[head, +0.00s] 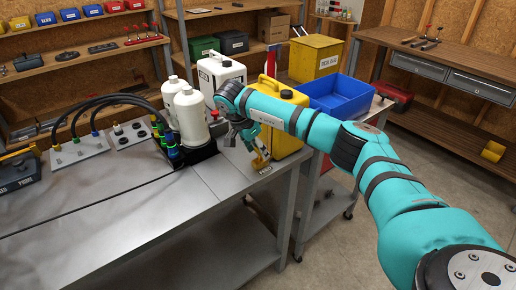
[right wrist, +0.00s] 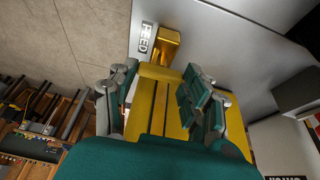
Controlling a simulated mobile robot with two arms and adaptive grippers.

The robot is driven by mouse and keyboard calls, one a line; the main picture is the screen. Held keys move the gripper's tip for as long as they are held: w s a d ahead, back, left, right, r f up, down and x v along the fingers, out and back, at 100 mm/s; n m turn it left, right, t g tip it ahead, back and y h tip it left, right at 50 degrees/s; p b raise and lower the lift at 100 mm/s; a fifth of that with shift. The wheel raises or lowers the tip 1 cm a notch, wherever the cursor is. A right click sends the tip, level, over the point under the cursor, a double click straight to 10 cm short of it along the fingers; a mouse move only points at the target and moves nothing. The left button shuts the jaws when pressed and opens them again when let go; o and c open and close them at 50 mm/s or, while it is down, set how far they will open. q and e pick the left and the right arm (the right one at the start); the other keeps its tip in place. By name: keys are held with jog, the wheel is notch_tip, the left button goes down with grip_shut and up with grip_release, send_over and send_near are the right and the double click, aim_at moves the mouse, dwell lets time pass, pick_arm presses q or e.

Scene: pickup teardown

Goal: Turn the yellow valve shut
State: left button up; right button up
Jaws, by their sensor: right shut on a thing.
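The yellow valve (head: 261,159) sits at the right front edge of the grey metal bench. In the right wrist view its brass-coloured body (right wrist: 167,45) stands beside a label reading FEED. Its broad yellow handle (right wrist: 155,112) lies between my fingers. My right gripper (head: 250,141) reaches down from the right and is shut on the handle; it also shows in the right wrist view (right wrist: 159,84). The gripper hides part of the handle in the head view. My left gripper is not in view.
A yellow jug (head: 287,118) stands right behind the valve. White bottles (head: 190,116) and a white canister (head: 222,70) stand to its left. Dark hoses (head: 110,99) run to a panel further left. A blue bin (head: 338,96) sits on a cart. The bench front (head: 140,222) is clear.

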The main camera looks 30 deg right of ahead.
jog(key=o, duration=0.9)
jog(key=shift+r, duration=0.1)
jog(key=v, duration=1.2)
jog(key=shift+w, duration=0.1)
